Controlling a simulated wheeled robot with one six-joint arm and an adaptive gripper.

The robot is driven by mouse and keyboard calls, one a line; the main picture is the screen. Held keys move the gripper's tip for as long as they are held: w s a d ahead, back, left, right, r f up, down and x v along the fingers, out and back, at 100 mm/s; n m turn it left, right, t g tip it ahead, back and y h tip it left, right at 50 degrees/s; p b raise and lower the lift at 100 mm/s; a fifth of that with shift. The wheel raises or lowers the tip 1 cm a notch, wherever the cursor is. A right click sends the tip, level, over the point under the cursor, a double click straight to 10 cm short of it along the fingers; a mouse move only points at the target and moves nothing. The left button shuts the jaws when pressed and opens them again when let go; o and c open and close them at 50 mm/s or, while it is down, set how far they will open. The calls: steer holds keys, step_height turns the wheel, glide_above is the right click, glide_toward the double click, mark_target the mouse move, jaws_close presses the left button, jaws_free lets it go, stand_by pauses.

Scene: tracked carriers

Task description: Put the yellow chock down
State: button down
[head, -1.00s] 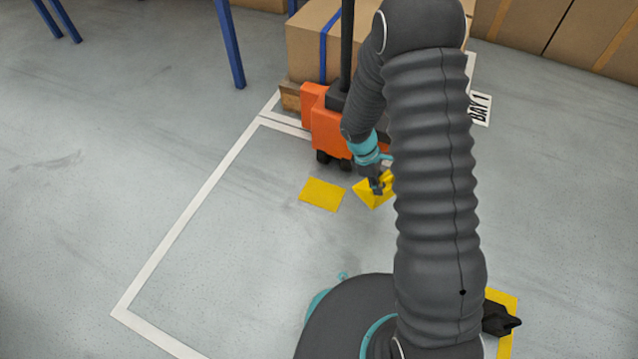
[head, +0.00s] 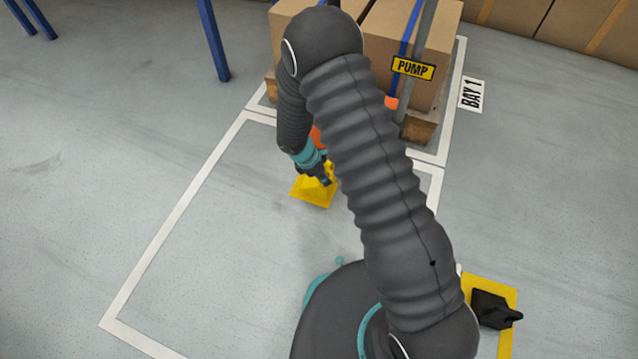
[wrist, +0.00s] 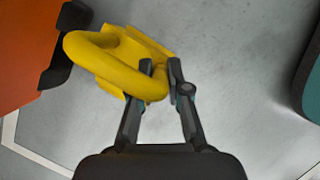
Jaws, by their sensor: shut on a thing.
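The yellow chock (wrist: 110,65) has a thick loop handle and fills the upper left of the wrist view. My gripper (wrist: 160,75) is shut on its handle.
Boxes (head: 432,55) on a pallet and a PUMP sign (head: 413,68) stand behind my arm. A black object (head: 490,308) rests on a yellow-marked square at lower right. The floor at left is clear.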

mark_target(318, 182)
steer(key=shift+w+a+f, duration=0.45)
steer(key=shift+a+f, duration=0.2)
steer(key=shift+a, duration=0.15)
steer(key=shift+f+b, duration=0.5)
steer(key=shift+f, duration=1.45)
steer(key=c, duration=1.1)
jaws_free()
steer(key=shift+f, duration=0.1)
steer(key=shift+c, duration=0.2)
